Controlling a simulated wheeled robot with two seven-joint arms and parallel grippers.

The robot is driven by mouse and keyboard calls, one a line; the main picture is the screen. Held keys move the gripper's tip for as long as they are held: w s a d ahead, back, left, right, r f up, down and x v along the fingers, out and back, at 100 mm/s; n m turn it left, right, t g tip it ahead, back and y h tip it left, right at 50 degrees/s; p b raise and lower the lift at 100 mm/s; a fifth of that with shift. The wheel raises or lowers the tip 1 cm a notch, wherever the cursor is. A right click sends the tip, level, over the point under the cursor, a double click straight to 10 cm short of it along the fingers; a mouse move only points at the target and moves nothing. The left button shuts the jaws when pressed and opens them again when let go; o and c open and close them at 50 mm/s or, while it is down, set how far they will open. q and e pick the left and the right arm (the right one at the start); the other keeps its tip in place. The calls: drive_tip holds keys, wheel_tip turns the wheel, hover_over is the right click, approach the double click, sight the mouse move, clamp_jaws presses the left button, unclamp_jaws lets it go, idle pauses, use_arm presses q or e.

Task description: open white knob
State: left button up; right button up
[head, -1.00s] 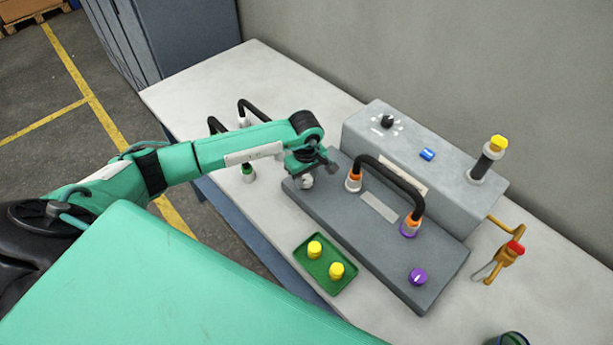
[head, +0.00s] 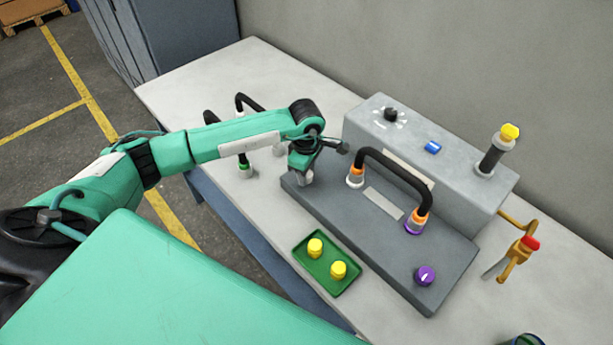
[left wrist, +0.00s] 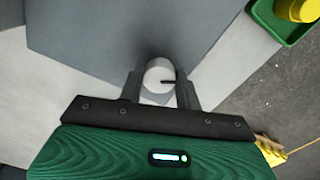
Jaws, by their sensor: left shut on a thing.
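The white knob (left wrist: 158,76) sits on the near-left end of the dark grey box (head: 435,260). In the left wrist view it lies between the two fingers, with a dark line marked on its top. My left gripper (left wrist: 160,88) is shut on the white knob, one finger on each side. In the head view the left gripper (head: 303,172) points down at the box's left end and mostly hides the knob. My right gripper does not show in either view.
A black cable handle (head: 395,172) arches over the box, and a purple knob (head: 425,275) sits at its right end. A green tray (head: 345,287) with yellow caps lies in front. A light grey box (head: 450,185) stands behind. A red-tipped orange clamp (head: 518,255) is at right.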

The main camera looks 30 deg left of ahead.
use_arm(q)
drive_tip(key=shift+n+b, duration=0.7)
drive_tip(key=shift+n, duration=0.4)
drive_tip(key=o, duration=1)
wheel_tip(320, 180, up, 14)
drive_tip(key=b, duration=0.4)
drive_tip(key=shift+s+f, duration=0.1)
